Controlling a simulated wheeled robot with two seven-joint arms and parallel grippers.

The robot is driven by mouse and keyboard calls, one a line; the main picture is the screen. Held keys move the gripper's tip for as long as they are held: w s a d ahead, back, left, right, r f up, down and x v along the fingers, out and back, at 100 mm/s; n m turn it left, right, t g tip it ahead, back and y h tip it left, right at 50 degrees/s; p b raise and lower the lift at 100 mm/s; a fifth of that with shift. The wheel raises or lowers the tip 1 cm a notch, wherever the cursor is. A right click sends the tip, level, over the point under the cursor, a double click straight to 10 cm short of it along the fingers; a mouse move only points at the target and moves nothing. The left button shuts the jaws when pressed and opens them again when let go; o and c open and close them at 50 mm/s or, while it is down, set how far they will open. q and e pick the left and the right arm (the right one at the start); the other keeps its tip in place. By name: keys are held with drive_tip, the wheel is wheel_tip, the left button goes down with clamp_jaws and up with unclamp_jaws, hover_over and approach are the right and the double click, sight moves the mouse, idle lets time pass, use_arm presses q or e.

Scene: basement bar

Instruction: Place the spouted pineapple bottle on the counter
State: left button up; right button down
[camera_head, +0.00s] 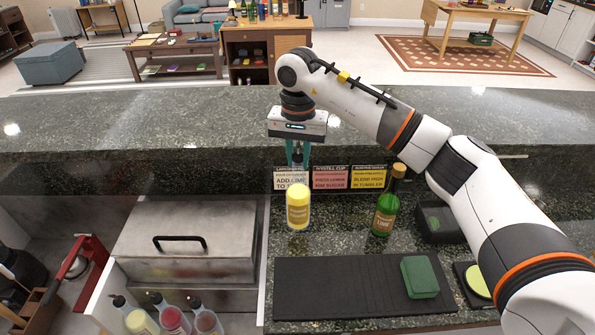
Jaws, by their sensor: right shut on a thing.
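The yellow pineapple bottle (298,213) is upright, with a pale label on its front. My right gripper (298,172) points straight down and is shut on the top of this bottle; the fingers hide its spout. The bottle is over the lower dark granite counter (333,240), to the left of a green bottle. I cannot tell whether its base touches the counter. My left gripper is not in view.
A green bottle (384,214) stands to the right. In front lie a black mat (330,285) and a green block (420,277). Recipe cards (330,179) lean behind. Several spouted bottles (171,319) stand beside a metal lidded box (185,240) at left. A raised ledge (180,125) runs behind.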

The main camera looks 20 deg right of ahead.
sight(298, 170)
drive_tip(key=shift+w+f+p, duration=0.1)
drive_tip(key=shift+f+p, duration=0.6)
drive_tip(key=shift+f, duration=1.4)
drive_tip(key=c, duration=1.7)
unclamp_jaws()
drive_tip(key=shift+a+f, duration=0.1)
drive_tip(key=shift+f, duration=0.05)
drive_tip(key=o, duration=0.5)
drive_tip(key=shift+c, duration=0.2)
